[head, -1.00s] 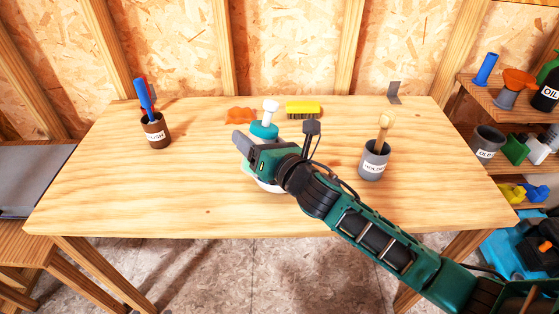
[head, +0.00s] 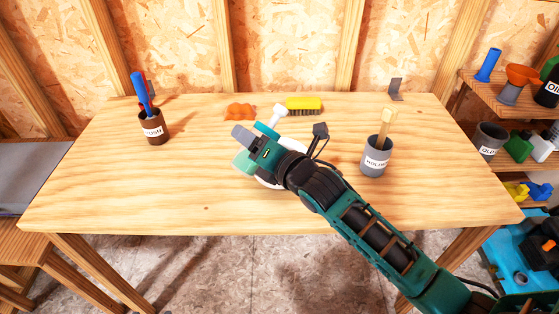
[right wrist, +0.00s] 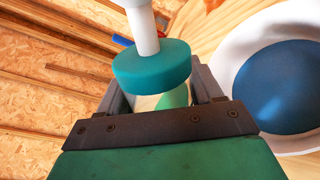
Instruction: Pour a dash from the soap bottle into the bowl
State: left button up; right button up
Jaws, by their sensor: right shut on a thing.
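The soap bottle has a teal collar (head: 267,130) and a white pump top (head: 279,112), with a pale green body (head: 243,162) partly hidden behind my right gripper (head: 250,141). The right gripper is shut on the bottle, which leans with its top to the right. In the right wrist view the collar (right wrist: 152,68) shows between the fingers. The white bowl (head: 292,145) is mostly hidden behind my right arm. In the right wrist view the bowl's white rim (right wrist: 232,48) and blue inside (right wrist: 280,85) lie to the right, beside the bottle. My left gripper is not in view.
A yellow brush (head: 304,104) and an orange lump (head: 239,112) lie behind the bottle. A grey holder (head: 375,160) with a wooden-handled tool stands right, and a brown cup (head: 153,130) with a blue tool stands left.

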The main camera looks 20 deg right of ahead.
jog(key=shift+s+a+f+m+b, duration=0.1)
jog(key=shift+a+f+m+b, duration=0.1)
jog(key=shift+f+m+b, duration=0.25)
dwell(0.8)
jog(key=shift+s+a+f+m+b, duration=0.2)
jog(key=shift+a+m+b, duration=0.1)
jog(key=shift+m+b, duration=0.35)
dwell(1.6)
jog(key=shift+a+r+m, duration=0.1)
jog(key=shift+r+m, duration=0.05)
jog(key=shift+m, duration=0.15)
dwell(1.0)
